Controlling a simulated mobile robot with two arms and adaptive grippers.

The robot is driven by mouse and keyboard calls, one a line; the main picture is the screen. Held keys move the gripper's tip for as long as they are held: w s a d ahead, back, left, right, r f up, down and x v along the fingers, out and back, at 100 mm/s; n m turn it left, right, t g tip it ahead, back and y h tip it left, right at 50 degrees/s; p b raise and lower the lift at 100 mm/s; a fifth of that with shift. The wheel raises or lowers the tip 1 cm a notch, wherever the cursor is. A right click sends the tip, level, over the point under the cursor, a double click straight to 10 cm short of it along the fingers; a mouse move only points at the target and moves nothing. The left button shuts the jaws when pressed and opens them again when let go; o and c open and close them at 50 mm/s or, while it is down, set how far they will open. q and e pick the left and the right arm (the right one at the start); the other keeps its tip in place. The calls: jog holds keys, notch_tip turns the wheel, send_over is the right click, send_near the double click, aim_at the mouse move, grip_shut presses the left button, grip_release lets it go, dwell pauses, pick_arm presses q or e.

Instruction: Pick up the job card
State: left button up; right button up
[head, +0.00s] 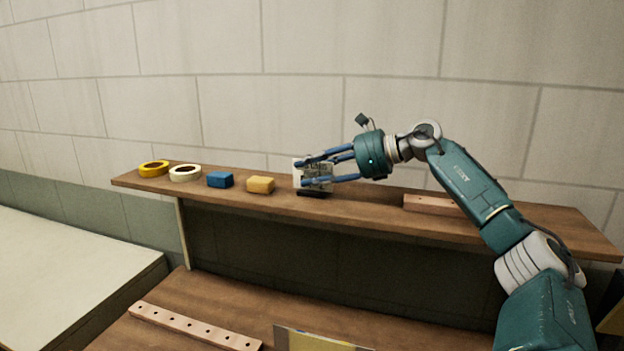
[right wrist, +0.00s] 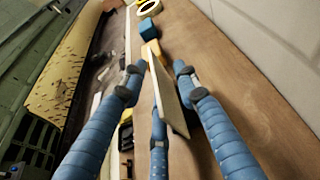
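The job card (head: 325,170) is a white printed card standing upright in a small dark holder (head: 312,193) on the wooden shelf. My right gripper (head: 302,173) reaches in from the right, with its blue fingers spread around the card and partly covering it. In the right wrist view the card (right wrist: 172,97) shows nearly edge-on between the open fingers (right wrist: 157,76), with gaps at the outer fingers. Whether the middle finger touches it I cannot tell. My left gripper is not in view.
On the shelf (head: 365,208), left of the card, lie a yellow block (head: 260,185), a blue block (head: 220,180), a white tape roll (head: 185,173) and a yellow one (head: 154,169). A drilled strip (head: 435,204) lies to the right. The wall stands close behind.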

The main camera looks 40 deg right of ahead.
jog(key=shift+s, duration=0.1)
grip_shut()
jog(key=shift+r, duration=0.1)
